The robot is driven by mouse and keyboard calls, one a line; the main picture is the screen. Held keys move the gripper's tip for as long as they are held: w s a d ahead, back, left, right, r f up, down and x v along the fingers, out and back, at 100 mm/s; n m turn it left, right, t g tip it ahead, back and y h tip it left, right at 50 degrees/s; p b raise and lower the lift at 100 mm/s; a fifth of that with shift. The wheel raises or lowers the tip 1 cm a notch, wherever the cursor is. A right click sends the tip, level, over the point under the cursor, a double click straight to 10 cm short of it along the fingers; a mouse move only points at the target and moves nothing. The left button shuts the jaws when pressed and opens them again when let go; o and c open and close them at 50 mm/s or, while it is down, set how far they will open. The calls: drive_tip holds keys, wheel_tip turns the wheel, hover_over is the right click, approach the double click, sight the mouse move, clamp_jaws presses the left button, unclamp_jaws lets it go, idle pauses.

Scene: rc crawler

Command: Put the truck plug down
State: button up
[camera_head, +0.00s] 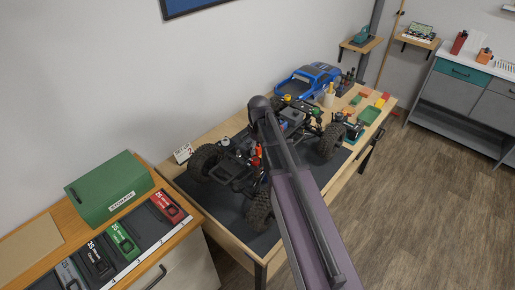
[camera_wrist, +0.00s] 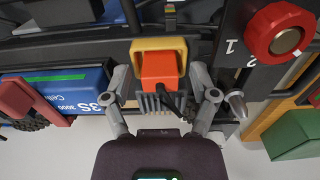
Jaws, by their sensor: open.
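An orange plug (camera_wrist: 158,68) with dark wires sits against a yellow housing or holder in the wrist view. I take it for the truck plug. My gripper (camera_wrist: 160,82) is open, with one finger on each side of the plug and gaps between them. I cannot tell whether the plug is seated in the yellow part (camera_wrist: 160,45) or only lies against it. In the head view the RC truck chassis (camera_head: 240,170) stands on a dark mat, partly hidden by my arm. My fingers are hidden in that view.
A red knob (camera_wrist: 279,33) is at the upper right. A green storage box (camera_head: 108,190) and several battery packs lie on the left cabinet. A blue truck body (camera_head: 308,80) stands behind the chassis.

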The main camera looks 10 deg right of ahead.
sight(259, 146)
drive_tip(key=shift+r, duration=0.15)
wheel_tip(259, 146, up, 12)
drive_tip(key=p, duration=1.2)
idle(0.8)
drive_tip(key=s+m, duration=0.7)
drive_tip(key=s, duration=0.9)
drive_tip(key=shift+a, duration=0.15)
